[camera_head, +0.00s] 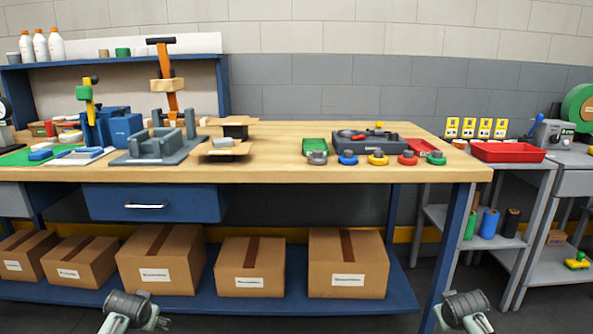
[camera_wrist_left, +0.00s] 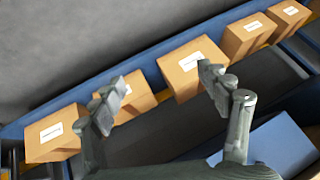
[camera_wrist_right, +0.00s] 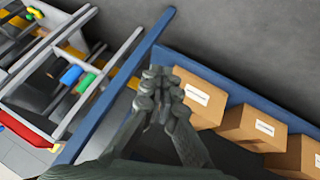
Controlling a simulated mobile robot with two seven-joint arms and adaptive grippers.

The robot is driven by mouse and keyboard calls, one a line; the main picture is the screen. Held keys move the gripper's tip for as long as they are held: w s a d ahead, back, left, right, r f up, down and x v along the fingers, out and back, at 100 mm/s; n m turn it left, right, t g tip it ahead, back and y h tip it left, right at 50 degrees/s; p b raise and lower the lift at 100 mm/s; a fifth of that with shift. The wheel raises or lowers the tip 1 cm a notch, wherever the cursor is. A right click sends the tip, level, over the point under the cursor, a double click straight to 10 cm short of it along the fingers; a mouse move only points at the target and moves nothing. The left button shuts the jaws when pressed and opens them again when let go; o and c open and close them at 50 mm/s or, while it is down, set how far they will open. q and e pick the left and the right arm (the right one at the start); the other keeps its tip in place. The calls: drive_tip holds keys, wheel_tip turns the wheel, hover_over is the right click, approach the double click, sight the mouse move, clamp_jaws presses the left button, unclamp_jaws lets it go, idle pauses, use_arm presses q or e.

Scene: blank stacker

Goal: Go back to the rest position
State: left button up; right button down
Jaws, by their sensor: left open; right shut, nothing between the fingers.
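My left gripper (camera_wrist_left: 160,88) is open and empty, with its two fingers spread apart in the left wrist view. Cardboard boxes on the low shelf lie behind it in that view. My right gripper (camera_wrist_right: 166,82) is shut with nothing in it, fingertips together in the right wrist view. The blue bench frame and the floor lie behind it. In the head view both my arms show only at the bottom edge, low in front of the workbench (camera_head: 300,172) and apart from it.
A grey fixture (camera_head: 157,148) and wooden pieces stand on the bench's left half. A dark tray (camera_head: 368,141) and coloured ring-shaped parts sit on the right. Several cardboard boxes (camera_head: 345,264) line the blue lower shelf (camera_head: 300,307). A red tray (camera_head: 507,152) rests on a side table.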

use_arm(q)
drive_tip(key=s+d+f+g, duration=0.1)
drive_tip(key=s+d+f, duration=0.2)
drive_tip(key=s, duration=0.8)
drive_tip(key=s+d+f+g+h, duration=0.1)
drive_tip(key=s+d+f, duration=0.3)
drive_tip(key=s+f, duration=0.3)
drive_tip(key=s+d+f+g+h, duration=0.1)
drive_tip(key=s+d+f, duration=0.2)
drive_tip(key=s, duration=1.3)
wheel_tip(320, 180, down, 3)
drive_tip(key=shift+d+r+m+g, duration=0.1)
drive_tip(key=shift+d+m+g, duration=0.2)
drive_tip(key=shift+g, duration=0.1)
use_arm(e)
drive_tip(key=s+a+f+g, duration=0.1)
drive_tip(key=s+a+f, duration=0.2)
drive_tip(key=s, duration=0.8)
drive_tip(key=s+a+f+g+y, duration=0.1)
drive_tip(key=s+a+f, duration=0.3)
drive_tip(key=s+f, duration=0.3)
drive_tip(key=s+a+f+g+y, duration=0.1)
drive_tip(key=s+a+f, duration=0.2)
drive_tip(key=s, duration=1.3)
wheel_tip(320, 180, down, 3)
drive_tip(key=shift+a+r+n+g, duration=0.1)
drive_tip(key=shift+a+n+g, duration=0.1)
drive_tip(key=shift+n+g, duration=0.15)
